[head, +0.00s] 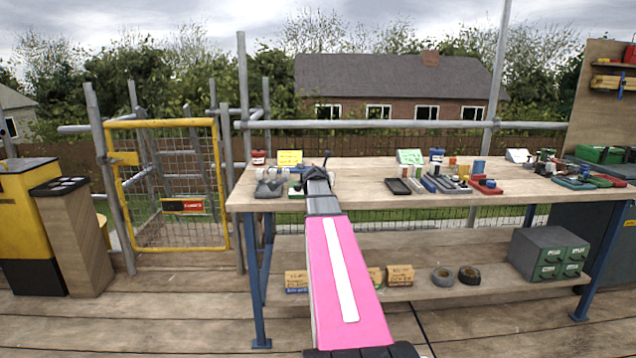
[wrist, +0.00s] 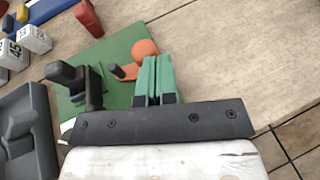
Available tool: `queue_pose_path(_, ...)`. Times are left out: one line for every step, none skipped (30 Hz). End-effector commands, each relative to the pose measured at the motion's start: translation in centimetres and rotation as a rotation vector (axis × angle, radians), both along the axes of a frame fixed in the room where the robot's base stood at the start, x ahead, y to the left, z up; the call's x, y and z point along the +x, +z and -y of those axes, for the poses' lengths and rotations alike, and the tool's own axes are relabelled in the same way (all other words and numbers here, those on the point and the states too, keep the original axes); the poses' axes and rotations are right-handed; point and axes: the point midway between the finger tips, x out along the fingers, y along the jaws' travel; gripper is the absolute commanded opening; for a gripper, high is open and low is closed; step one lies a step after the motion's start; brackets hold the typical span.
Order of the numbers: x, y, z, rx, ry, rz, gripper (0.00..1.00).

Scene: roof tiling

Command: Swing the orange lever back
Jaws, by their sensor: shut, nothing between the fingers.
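The orange lever (wrist: 125,72) is on a green base plate (wrist: 112,58) in the wrist view, with a round orange end (wrist: 146,49) and a dark tip on its left. My gripper (wrist: 152,80) has its two green fingers together, with nothing between them. The fingertips are right beside the lever's round end; I cannot tell whether they touch it. A black clamp-like part (wrist: 80,85) stands on the plate to the left of the fingers. In the head view my gripper (head: 318,174) is over the left part of the bench, and the lever cannot be made out.
The wooden bench (head: 380,175) holds several small tools and blocks to the right. In the wrist view, a grey tray (wrist: 30,130) lies at left, with white numbered blocks (wrist: 36,40) and a red piece (wrist: 88,18) beyond. Bare wood (wrist: 230,50) is free to the right.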

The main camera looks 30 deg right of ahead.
Motion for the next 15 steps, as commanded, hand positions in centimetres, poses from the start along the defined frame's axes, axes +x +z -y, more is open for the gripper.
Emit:
queue_pose_path(0.4, 0.0, 0.5, 0.000, -0.001, 0.000, 0.00)
queue_pose_path(0.5, 0.0, 0.8, 0.000, -0.001, 0.000, 0.00)
queue_pose_path(0.7, 0.0, 1.1, 0.000, -0.001, 0.000, 0.00)
queue_pose_path(0.9, 0.0, 1.3, 0.000, -0.001, 0.000, 0.00)
queue_pose_path(1.1, 0.0, 1.6, 0.000, -0.001, 0.000, 0.00)
queue_pose_path(1.3, 0.0, 1.8, 0.000, -0.001, 0.000, 0.00)
queue_pose_path(1.5, 0.0, 2.1, 0.000, -0.001, 0.000, 0.00)
queue_pose_path(1.7, 0.0, 2.3, 0.000, -0.001, 0.000, 0.00)
queue_pose_path(1.9, 0.0, 2.5, 0.000, 0.000, 0.000, 0.00)
queue_pose_path(2.1, 0.0, 2.7, 0.000, 0.000, 0.000, 0.00)
queue_pose_path(2.3, 0.0, 2.9, 0.001, 0.000, 0.001, 0.00)
queue_pose_path(2.6, 0.0, 3.1, 0.001, 0.000, 0.001, 0.00)
queue_pose_path(2.8, 0.0, 3.2, 0.000, 0.000, 0.000, 0.00)
queue_pose_path(3.0, 0.0, 3.4, 0.000, 0.000, 0.000, 0.00)
queue_pose_path(3.3, 0.0, 3.6, -0.001, 0.000, 0.001, 0.00)
